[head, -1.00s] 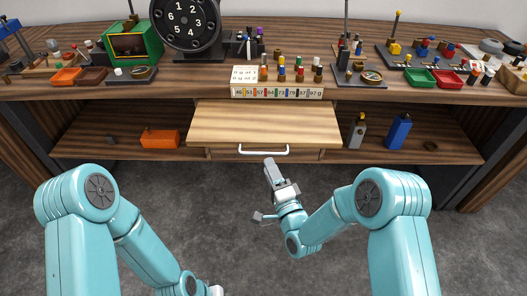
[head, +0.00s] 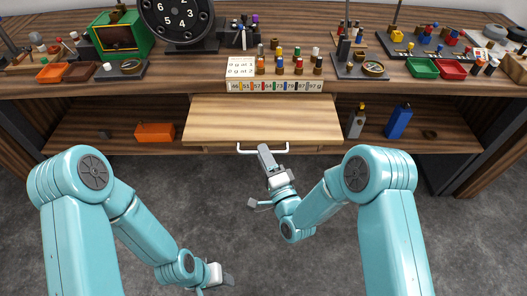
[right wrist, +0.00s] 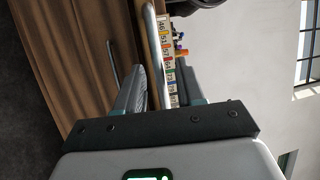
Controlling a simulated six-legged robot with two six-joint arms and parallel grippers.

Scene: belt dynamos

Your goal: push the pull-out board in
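The pull-out board (head: 262,118), a light wooden panel, sticks out from under the bench top in the head view. Its white bar handle (head: 248,151) is on the front edge. My right gripper (head: 265,155) is at the handle, with its tip overlapping the bar in the head view. In the right wrist view my right gripper (right wrist: 160,85) has its two fingers apart, with the white handle bar (right wrist: 151,35) running between them. I cannot tell whether they touch. My left gripper (head: 226,279) is low over the floor, away from the board; its opening is unclear.
The bench top (head: 205,75) carries a dial (head: 180,20), a green box (head: 122,38) and small pegs and trays. The lower shelf holds an orange box (head: 155,132) and a blue bottle (head: 398,122). The grey floor before the bench is clear.

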